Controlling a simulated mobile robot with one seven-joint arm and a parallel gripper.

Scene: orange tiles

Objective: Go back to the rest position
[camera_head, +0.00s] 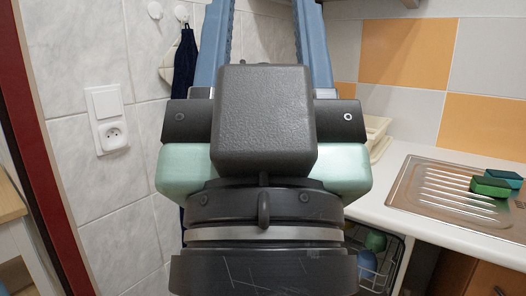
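My gripper (265,28) fills the middle of the head view, seen from behind, with its dark wrist at the bottom. Its two blue fingers point up and stand wide apart. Tiled wall shows between them, and nothing is seen held there. The fingertips are cut off by the top edge of the picture. The task names no object.
A white counter with a metal sink drainboard (425,193) is at the right, with green sponges (490,186) on it. Below it, an open rack holds bowls (367,262). A socket (112,136) and a dark cloth (184,62) are on the left wall.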

